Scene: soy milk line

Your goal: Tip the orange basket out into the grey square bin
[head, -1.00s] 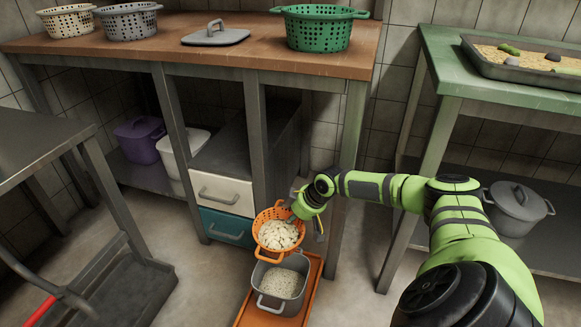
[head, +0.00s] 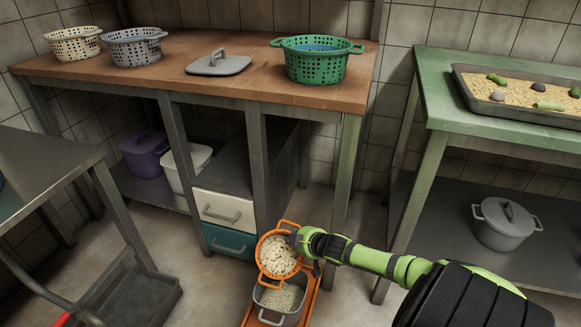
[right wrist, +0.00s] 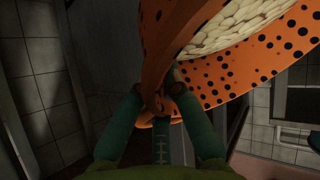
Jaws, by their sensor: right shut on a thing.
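The orange perforated basket (head: 292,269), holding white beans or curds, is tilted above the grey square bin (head: 287,318), its opening turned partly toward the camera. The bin stands on a low orange base and holds pale contents. My right gripper (head: 298,238) comes from the right at the basket's upper right edge. In the right wrist view the fingers (right wrist: 158,100) are shut on an orange handle, and the basket wall (right wrist: 225,82) rises above them with its contents inside. The bin is not seen in the wrist view. My left gripper is out of view.
A wooden-topped bench (head: 200,88) behind holds a green basket (head: 316,66), a grey lid (head: 218,64) and two pale baskets. Drawers (head: 228,210) stand left of the orange basket. A green table (head: 500,125) is at right, with a lidded grey pot (head: 505,225) on its lower shelf.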

